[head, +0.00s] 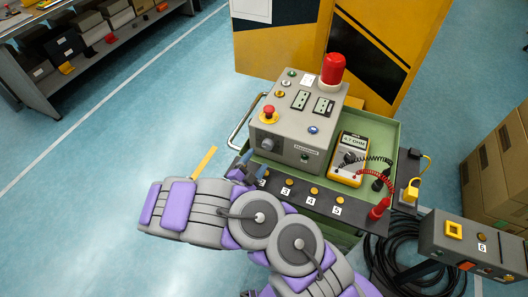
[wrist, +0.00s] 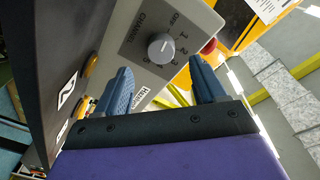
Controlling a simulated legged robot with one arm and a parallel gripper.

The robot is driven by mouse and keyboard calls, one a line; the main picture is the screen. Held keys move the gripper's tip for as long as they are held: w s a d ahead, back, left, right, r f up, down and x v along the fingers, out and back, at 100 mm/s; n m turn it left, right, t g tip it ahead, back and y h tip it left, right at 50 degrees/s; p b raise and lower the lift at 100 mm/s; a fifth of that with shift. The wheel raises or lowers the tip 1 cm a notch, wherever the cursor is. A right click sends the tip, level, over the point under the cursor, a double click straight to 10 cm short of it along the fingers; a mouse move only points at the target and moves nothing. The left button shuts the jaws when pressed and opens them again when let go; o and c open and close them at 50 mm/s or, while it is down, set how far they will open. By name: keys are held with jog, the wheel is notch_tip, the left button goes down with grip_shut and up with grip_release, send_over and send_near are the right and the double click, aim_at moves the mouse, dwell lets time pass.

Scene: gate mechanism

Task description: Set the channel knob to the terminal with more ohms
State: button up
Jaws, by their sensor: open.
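The channel knob (wrist: 161,47) is a round grey dial on the box's grey end face, labelled CHANNEL, with OFF and numbers around it. A pale pointer mark shows on it, but its exact setting is hard to read. It also shows in the head view (head: 267,144). My gripper (wrist: 163,86) is open and empty, with its blue fingers apart and the knob beyond the gap between them. In the head view my gripper (head: 243,170) is just below and left of the knob. The yellow meter (head: 349,158) appears to read 4.7 OHM. Numbered terminals (head: 312,191) line the dark front strip; 3, 4 and 5 are legible.
The grey control box (head: 290,130) carries a red beacon (head: 333,69) and a red emergency button (head: 268,115). A metal handle (head: 243,122) curves out at the left. Red and black leads run from the meter. Black cable coils lie at lower right.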

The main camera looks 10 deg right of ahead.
aim_at(266, 147)
jog(key=b+x, duration=0.1)
jog(key=x, duration=0.5)
jog(key=shift+w+d+b, duration=0.15)
jog(key=shift+w+b, duration=0.1)
jog(key=shift+b, duration=0.1)
jog(key=c, duration=1.1)
